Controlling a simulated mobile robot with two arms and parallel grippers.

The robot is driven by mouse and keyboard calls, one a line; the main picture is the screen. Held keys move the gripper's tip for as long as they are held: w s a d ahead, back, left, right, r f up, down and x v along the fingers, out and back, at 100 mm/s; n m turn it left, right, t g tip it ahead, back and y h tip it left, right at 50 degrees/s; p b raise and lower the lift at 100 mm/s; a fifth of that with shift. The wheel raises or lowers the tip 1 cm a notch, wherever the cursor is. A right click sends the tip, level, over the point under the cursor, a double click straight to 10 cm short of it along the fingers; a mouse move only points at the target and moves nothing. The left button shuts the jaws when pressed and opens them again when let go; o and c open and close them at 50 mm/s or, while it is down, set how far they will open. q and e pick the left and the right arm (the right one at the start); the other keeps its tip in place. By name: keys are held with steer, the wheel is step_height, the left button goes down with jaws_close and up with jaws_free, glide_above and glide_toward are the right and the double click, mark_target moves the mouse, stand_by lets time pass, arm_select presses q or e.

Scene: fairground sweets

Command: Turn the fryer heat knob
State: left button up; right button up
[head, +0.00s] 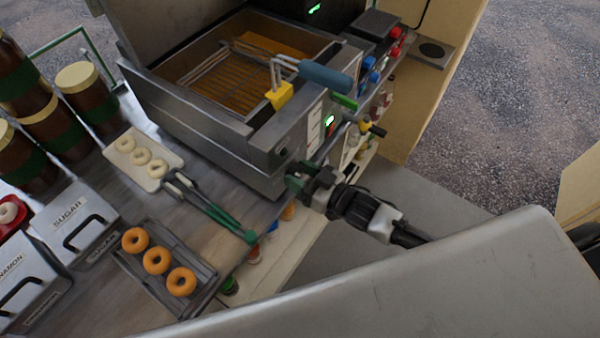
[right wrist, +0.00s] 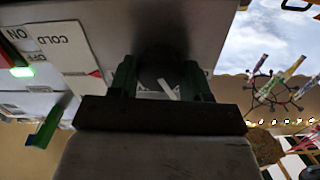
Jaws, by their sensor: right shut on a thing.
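The fryer (head: 190,118) is a steel box with a wire basket in its oil bay. Its front panel carries a green light (right wrist: 20,72) and a white label reading COLD (right wrist: 58,45). My right gripper (head: 296,180) is at the lower corner of this front. In the right wrist view its two green fingers are shut on the dark, round heat knob (right wrist: 158,74), one on each side. A white mark on the knob shows between the fingers, slightly tilted. In the head view the gripper hides the knob. My left gripper is not in view.
A blue-handled basket grip (head: 325,75) and a green lever (head: 344,101) stick out near the panel. Tongs (head: 215,210), a tray of brown rings (head: 205,275), and sugar (head: 75,222) and cinnamon boxes stand on the counter to the left.

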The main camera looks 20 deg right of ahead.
steer(key=n, duration=0.4)
steer(key=shift+n, duration=1.9)
steer(key=o, duration=0.9)
steer(key=shift+s, duration=0.1)
steer(key=shift+o, duration=0.2)
steer(key=b+v, duration=0.3)
steer(key=v, duration=0.7)
steer(key=shift+s+d, duration=0.25)
steer(key=shift+s, duration=0.05)
